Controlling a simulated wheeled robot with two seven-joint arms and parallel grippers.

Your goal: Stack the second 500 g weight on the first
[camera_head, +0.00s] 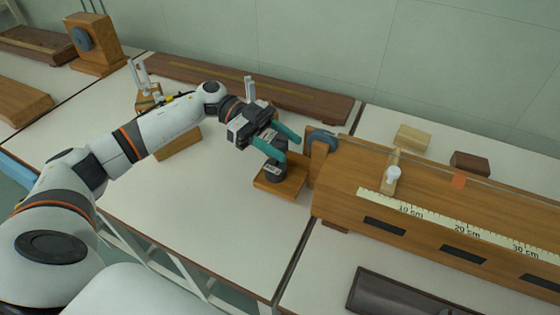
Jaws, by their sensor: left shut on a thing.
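My left gripper (281,146) comes in from the left, its teal fingers pointing down and shut on a dark 500 g weight, which the fingers mostly hide. Directly below the fingers, a dark round weight (275,172) with a small pale label stands upright on a square wooden base (282,189). The held weight and the one below line up closely in this view. My right gripper is not in view.
A long wooden bench with a centimetre scale (440,222) and a grey wheel (323,140) stands close right of the base. A dark tray (400,294) lies at the front right. Wooden blocks (412,137) sit behind. The white table (225,215) is clear in front.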

